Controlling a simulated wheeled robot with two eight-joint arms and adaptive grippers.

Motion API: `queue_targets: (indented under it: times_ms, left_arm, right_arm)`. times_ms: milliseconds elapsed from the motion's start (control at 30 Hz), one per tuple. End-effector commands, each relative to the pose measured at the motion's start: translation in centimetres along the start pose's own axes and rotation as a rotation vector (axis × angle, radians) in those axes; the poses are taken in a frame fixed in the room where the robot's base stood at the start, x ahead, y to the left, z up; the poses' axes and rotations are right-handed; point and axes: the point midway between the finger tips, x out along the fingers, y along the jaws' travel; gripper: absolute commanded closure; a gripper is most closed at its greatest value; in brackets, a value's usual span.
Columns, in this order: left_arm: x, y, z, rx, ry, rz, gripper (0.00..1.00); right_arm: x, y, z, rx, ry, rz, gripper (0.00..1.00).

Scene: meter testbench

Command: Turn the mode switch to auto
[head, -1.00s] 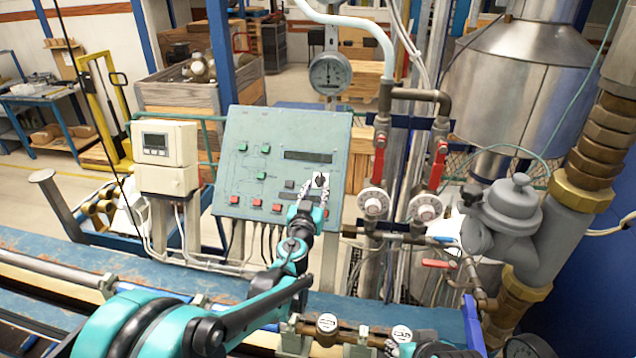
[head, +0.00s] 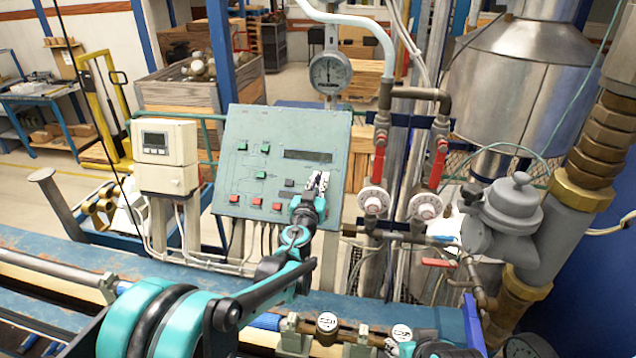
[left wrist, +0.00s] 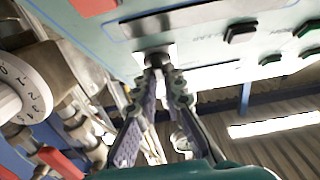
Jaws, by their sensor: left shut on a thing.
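The control panel (head: 240,160) is a pale green slanted board with a dark display, several red and green buttons and the mode switch. My left gripper (head: 318,182) is at the panel's right side and covers the switch in the head view. In the left wrist view the mode switch (left wrist: 155,57) is a dark knob on a light plate. The fingertips of my left gripper (left wrist: 160,70) are shut on it. The switch's marked position cannot be read. A teal and black part of my right arm shows at the bottom edge; its fingers cannot be made out.
Pipes with red-handled valves (head: 379,160) and white dials (head: 373,201) stand close on the right. A blue bench rail (head: 60,255) runs along the front.

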Motion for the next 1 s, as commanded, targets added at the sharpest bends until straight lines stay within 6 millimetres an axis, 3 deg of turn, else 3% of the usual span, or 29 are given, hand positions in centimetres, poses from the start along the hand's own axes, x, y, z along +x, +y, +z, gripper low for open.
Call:
queue_targets:
  times_ms: [467,1000]
  left_arm:
    - [-0.02,-0.39,0.05,0.119,0.0,0.105,1.0]
    - [0.16,-0.86,-0.22,0.455,-0.001,0.407,1.0]
  right_arm:
    - [0.37,0.0,0.26,0.0,0.0,0.0,0.6]
    - [0.19,0.0,0.14,0.0,0.0,0.0,0.6]
